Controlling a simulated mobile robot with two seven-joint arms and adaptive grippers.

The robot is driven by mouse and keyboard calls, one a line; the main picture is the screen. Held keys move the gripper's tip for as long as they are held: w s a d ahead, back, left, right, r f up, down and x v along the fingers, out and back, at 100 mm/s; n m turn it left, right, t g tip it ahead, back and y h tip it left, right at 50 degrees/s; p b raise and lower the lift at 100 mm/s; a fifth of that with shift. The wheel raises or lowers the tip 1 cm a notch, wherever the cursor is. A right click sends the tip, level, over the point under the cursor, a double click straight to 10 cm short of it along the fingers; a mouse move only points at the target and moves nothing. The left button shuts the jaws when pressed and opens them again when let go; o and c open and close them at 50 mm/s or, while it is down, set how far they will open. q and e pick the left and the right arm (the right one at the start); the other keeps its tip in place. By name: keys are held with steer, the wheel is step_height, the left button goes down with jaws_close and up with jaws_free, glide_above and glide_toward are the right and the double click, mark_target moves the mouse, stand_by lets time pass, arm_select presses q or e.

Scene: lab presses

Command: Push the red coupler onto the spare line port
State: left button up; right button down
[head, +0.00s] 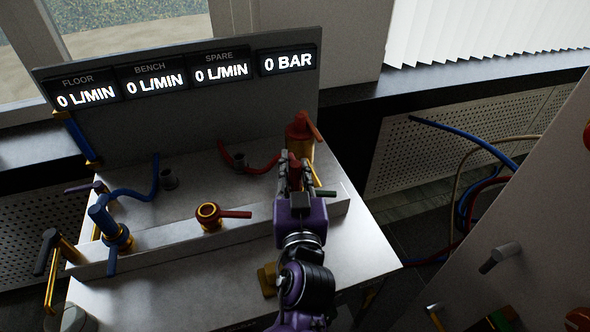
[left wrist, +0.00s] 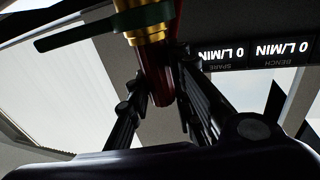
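My left gripper (head: 294,160) reaches forward over the white bench at the right end of the raised ledge. In the left wrist view its fingers (left wrist: 160,85) close around the red coupler (left wrist: 157,82), touching or nearly touching both sides. The coupler also shows between the fingers in the head view (head: 295,158), partly hidden by them. A brass fitting (left wrist: 147,32) with a dark green band and lever, apparently the spare line port, lies in line with the coupler's far end. Whether the two are joined or just touching cannot be told. My right gripper is out of view.
A red-topped brass valve (head: 300,128) stands just behind the gripper. A brass valve with a red handle (head: 209,214) and a blue valve (head: 110,230) stand left. A red hose (head: 262,165) lies behind. The display panel (head: 200,120) reads zeros. A slanted panel (head: 530,210) is right.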

arm_select(q)
steer(key=o, duration=0.5)
steer(key=shift+c, duration=0.2)
step_height(320, 180, up, 10)
steer(key=shift+r, duration=0.1)
stand_by(0.4)
